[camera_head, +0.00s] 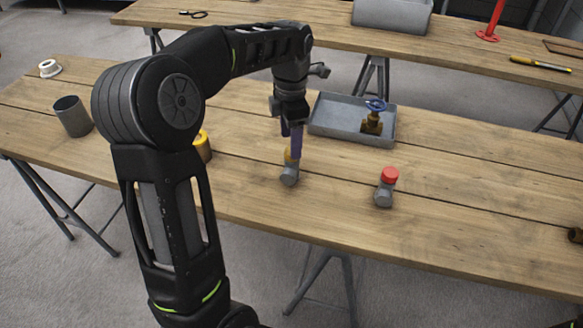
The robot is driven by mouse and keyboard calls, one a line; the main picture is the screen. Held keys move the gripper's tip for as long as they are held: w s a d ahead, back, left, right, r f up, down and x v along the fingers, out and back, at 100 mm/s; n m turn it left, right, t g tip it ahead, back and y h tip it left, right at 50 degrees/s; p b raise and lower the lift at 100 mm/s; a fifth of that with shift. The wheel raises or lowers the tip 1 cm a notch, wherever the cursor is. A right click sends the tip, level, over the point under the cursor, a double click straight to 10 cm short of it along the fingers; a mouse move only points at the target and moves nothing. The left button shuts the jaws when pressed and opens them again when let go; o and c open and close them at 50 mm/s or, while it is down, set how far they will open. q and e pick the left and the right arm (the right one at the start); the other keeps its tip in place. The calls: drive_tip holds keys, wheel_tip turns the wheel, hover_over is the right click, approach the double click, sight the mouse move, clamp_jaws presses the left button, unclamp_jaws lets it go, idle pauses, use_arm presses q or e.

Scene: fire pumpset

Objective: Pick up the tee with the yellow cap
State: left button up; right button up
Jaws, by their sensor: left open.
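The grey tee (289,176) with the yellow cap (289,156) stands on the near wooden table, below my left gripper (292,146). The gripper points down, and its purple fingers are open around the yellow cap, one on its left and one on its right. A finger covers part of the cap, and I cannot tell whether the fingers touch it. A similar grey tee (384,193) with a red cap (390,175) stands to the right. My right gripper is not in view.
A grey tray (325,117) holding a brass valve with a blue handwheel (375,105) lies behind the tees. A grey cup (72,117) and white fitting (49,68) stand at left. The table's right part is mostly clear.

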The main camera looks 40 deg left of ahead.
sight(291, 168)
use_arm(q)
wheel_tip(291, 168, down, 5)
drive_tip(key=shift+r, duration=0.15)
drive_tip(key=shift+c, duration=0.3)
idle(0.3)
clamp_jaws()
idle(0.4)
idle(0.5)
